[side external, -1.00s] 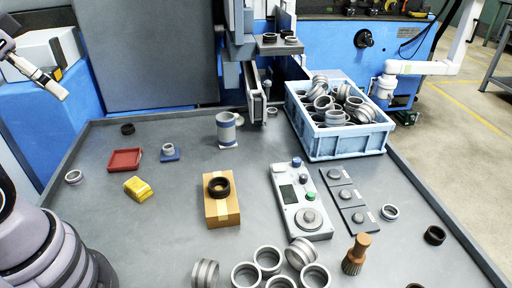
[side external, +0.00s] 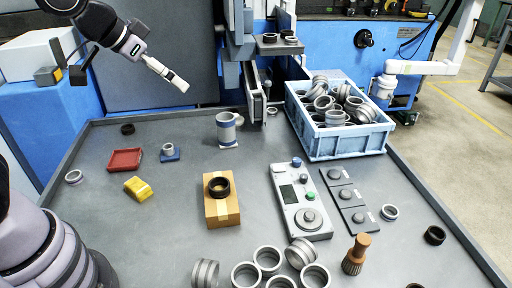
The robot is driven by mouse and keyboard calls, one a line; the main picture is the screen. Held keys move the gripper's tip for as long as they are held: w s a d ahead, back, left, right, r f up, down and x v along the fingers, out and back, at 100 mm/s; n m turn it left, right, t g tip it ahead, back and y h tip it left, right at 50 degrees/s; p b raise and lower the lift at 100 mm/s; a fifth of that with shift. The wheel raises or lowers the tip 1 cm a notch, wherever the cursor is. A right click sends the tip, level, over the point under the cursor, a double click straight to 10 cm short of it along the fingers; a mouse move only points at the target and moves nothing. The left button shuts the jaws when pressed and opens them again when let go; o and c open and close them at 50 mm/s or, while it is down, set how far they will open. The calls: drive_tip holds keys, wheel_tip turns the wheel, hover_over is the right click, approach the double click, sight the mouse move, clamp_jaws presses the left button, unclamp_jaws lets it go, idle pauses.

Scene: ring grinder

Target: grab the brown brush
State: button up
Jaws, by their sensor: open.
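The brown brush (side external: 357,254) stands upright at the front right of the table, with its handle up and its bristles down. Nothing touches it. My gripper (side external: 180,83) is in the air at the upper left, above the back left part of the table and far from the brush. It is open and empty. It shows small and nearly edge-on, so the gap between its fingers is hard to make out.
Several metal rings (side external: 268,260) lie left of the brush. A control panel (side external: 300,205) is behind them. A blue crate (side external: 335,146) of rings is at the back right.

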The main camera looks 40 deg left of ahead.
drive_tip(key=w+d+f+m+h, duration=0.2)
drive_tip(key=w+d+f, duration=0.4)
drive_tip(key=d, duration=0.3)
drive_tip(key=m+t+h, duration=0.1)
drive_tip(key=m+h, duration=0.3)
drive_tip(key=h, duration=0.1)
approach(360, 239)
drive_tip(key=x, duration=1.1)
drive_tip(key=shift+c, duration=0.2)
clamp_jaws()
